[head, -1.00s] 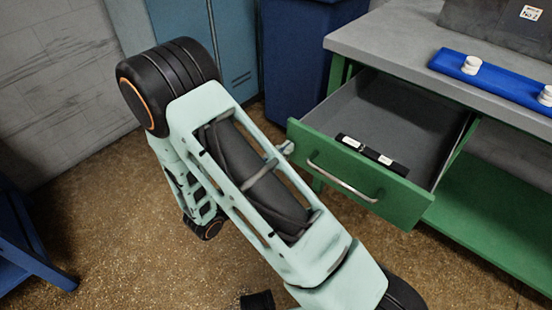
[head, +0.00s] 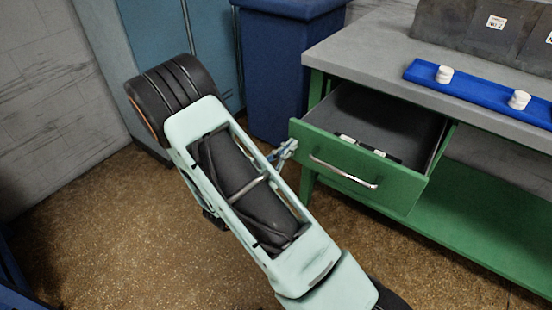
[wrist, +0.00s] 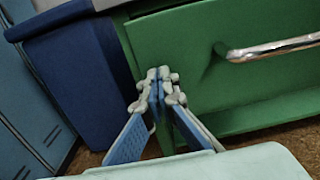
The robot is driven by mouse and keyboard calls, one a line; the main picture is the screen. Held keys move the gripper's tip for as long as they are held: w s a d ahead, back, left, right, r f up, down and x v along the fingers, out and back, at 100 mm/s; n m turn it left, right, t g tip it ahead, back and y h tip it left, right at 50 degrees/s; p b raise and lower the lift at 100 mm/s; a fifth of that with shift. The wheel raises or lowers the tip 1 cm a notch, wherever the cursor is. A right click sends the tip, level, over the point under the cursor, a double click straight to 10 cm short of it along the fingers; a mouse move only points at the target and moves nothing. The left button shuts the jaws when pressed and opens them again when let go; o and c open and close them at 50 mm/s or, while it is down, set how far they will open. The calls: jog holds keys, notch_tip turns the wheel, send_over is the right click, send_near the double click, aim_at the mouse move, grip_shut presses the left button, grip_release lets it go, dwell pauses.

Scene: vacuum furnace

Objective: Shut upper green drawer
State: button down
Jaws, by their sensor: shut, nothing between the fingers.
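The upper green drawer (head: 351,186) is pulled out from under the grey worktop, its grey inside showing in the head view. A silver bar handle (head: 343,172) runs across its front. Two small dark pieces with white labels lie inside it near the front. In the wrist view the drawer front (wrist: 203,58) fills the right side, with its handle (wrist: 275,46) at the upper right. My gripper (head: 291,145) is shut and empty at the left edge of the drawer front. In the wrist view its fingertips (wrist: 159,75) are at the front's left part; I cannot tell if they touch.
A blue cabinet (head: 283,75) stands left of the green workbench. The worktop (head: 350,55) carries a blue strip (head: 478,92) with white round pieces. A green lower shelf (head: 455,240) lies below. The brown floor in front is clear.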

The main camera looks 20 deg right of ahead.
jog(key=b, duration=0.1)
send_over(327, 123)
jog(key=shift+s+a, duration=0.2)
jog(key=shift+s, duration=0.05)
jog(key=shift+w+d, duration=0.25)
jog(key=shift+r, duration=0.1)
jog(key=shift+d, duration=0.1)
